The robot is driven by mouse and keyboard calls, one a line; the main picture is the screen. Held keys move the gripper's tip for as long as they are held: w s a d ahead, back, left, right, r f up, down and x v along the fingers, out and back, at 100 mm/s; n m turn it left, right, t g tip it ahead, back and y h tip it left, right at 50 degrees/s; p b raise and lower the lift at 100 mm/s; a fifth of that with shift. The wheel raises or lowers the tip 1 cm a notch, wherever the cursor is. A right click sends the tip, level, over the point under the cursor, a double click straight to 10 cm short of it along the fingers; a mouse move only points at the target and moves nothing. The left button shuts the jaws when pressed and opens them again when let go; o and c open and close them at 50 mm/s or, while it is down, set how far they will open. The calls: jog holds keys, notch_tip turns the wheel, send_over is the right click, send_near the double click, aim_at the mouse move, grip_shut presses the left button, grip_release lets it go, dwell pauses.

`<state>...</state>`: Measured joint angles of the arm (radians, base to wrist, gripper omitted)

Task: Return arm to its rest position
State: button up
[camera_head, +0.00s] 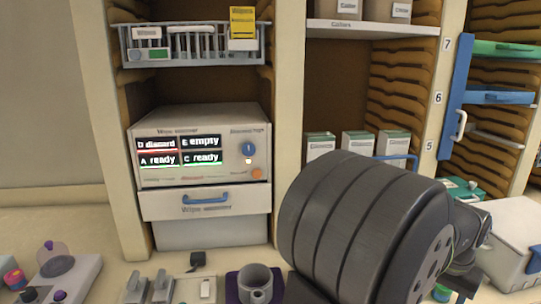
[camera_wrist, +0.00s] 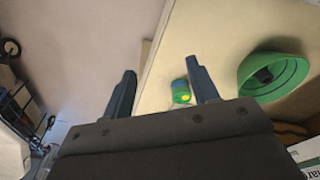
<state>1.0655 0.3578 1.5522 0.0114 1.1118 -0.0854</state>
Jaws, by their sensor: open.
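My gripper (camera_wrist: 162,95) shows in the wrist view with its two dark fingers spread apart and nothing between them. Beyond the fingers are a pale counter edge and the floor. In the head view my dark, ribbed arm link fills the lower right of the picture, and the gripper's fingers cannot be seen there.
The wipe machine (camera_head: 200,150) with its lit screen stands in the shelf bay. A wire basket (camera_head: 190,45) hangs above. In the wrist view, a green bowl-like object (camera_wrist: 272,76) and small green-yellow item (camera_wrist: 181,91) lie on the counter.

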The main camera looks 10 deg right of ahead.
jog(key=w+f, duration=0.2)
jog(key=w, duration=0.1)
jog(key=w+a+f, duration=0.1)
jog(key=w+f, duration=0.1)
jog(key=w, duration=0.1)
jog(key=w+a+f, duration=0.1)
jog(key=w+f, duration=0.2)
jog(key=w, duration=0.1)
jog(key=shift+w+a, duration=0.1)
jog(key=shift+a, duration=0.15)
jog(key=shift+w+f, duration=0.3)
jog(key=shift+f, duration=0.1)
